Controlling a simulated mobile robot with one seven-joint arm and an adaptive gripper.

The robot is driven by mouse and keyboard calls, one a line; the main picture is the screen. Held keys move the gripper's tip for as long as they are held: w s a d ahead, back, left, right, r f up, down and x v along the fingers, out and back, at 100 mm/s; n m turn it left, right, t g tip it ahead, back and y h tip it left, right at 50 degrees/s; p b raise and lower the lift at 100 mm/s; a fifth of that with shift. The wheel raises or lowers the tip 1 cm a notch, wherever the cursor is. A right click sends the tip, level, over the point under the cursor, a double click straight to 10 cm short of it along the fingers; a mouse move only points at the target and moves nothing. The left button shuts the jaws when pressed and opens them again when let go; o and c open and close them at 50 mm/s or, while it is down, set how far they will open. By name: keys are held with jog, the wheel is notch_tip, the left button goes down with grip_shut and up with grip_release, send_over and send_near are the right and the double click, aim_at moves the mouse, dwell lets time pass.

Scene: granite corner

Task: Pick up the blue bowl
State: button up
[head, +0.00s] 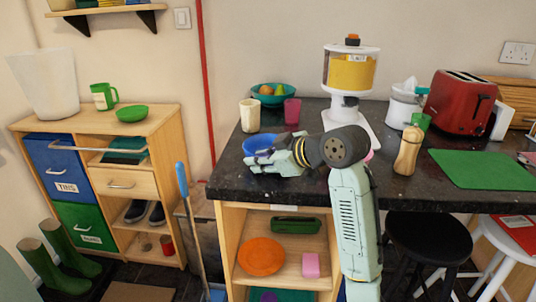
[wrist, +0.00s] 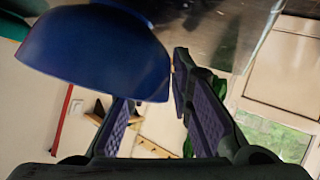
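The blue bowl (head: 257,142) stands upright on the dark granite counter, near its left front corner. My gripper (head: 268,160) reaches in low from the right and covers the bowl's front and right side in the head view. In the wrist view, which is turned over, the bowl (wrist: 95,50) fills the upper left. The gripper (wrist: 152,85) has its fingers spread, with the bowl's right edge between them. The bowl hides the left fingertip. The right fingertip is close beside the bowl's edge; I cannot tell whether it touches.
A cream cup (head: 249,115), a magenta cup (head: 292,111) and a teal fruit bowl (head: 275,98) stand behind. A white dispenser (head: 351,75) is at the back. A wooden pepper mill (head: 408,150) and a green board (head: 470,168) are to the right. The counter's left edge is close.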

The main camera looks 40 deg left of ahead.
grip_shut()
jog(key=shift+r, duration=0.15)
dwell(0.4)
